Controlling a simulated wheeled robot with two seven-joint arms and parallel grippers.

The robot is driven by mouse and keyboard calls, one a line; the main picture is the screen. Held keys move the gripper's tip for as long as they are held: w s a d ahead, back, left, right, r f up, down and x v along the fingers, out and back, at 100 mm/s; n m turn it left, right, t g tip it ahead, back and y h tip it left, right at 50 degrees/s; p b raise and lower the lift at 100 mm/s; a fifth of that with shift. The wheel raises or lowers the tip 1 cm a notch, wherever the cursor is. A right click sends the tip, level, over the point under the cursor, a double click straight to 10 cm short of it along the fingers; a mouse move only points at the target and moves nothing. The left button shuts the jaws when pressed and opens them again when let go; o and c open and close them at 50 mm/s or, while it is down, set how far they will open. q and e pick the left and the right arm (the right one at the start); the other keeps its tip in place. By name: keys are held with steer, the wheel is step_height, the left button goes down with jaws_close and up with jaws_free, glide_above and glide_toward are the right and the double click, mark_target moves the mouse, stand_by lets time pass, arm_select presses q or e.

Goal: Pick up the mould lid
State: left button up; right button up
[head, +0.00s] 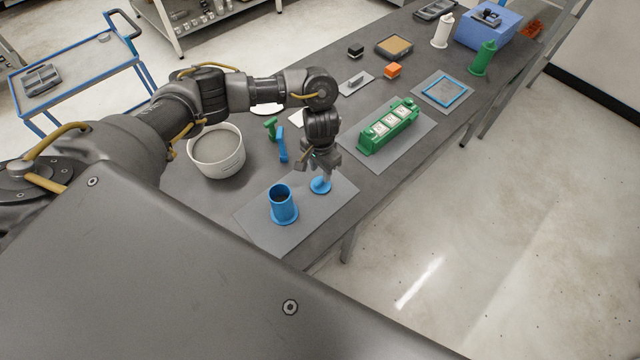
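A small round blue piece with a flat disc, which looks like the mould lid (320,187), lies on a grey mat (262,232) near the table's front edge. A blue open-topped cylinder mould (283,207) stands upright on the same mat, to its left. My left gripper (325,172) points down directly over the lid, with its fingertips at the lid's upper part. The fingers cover part of the lid, and I cannot tell whether they are closed on it. My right gripper is not in view.
A white bucket of grey material (218,152) stands left of the mat. A green mould (388,128) sits on another mat to the right. Behind are blue (282,146) and green (270,128) tools, an orange block (392,70) and a blue frame (442,92).

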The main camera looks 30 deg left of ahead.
mark_target(321, 181)
arm_select(q)
steer(key=shift+d+f, duration=0.1)
steer(key=shift+f, duration=0.1)
step_height(321, 181, down, 5)
steer(key=shift+w+r+b, duration=0.1)
steer(key=shift+r+b, duration=0.1)
steer(key=shift+b, duration=0.55)
steer(key=shift+f, duration=0.15)
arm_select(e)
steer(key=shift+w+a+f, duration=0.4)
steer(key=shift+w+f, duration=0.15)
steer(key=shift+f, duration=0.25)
arm_select(q)
steer(key=shift+c, duration=0.2)
jaws_close()
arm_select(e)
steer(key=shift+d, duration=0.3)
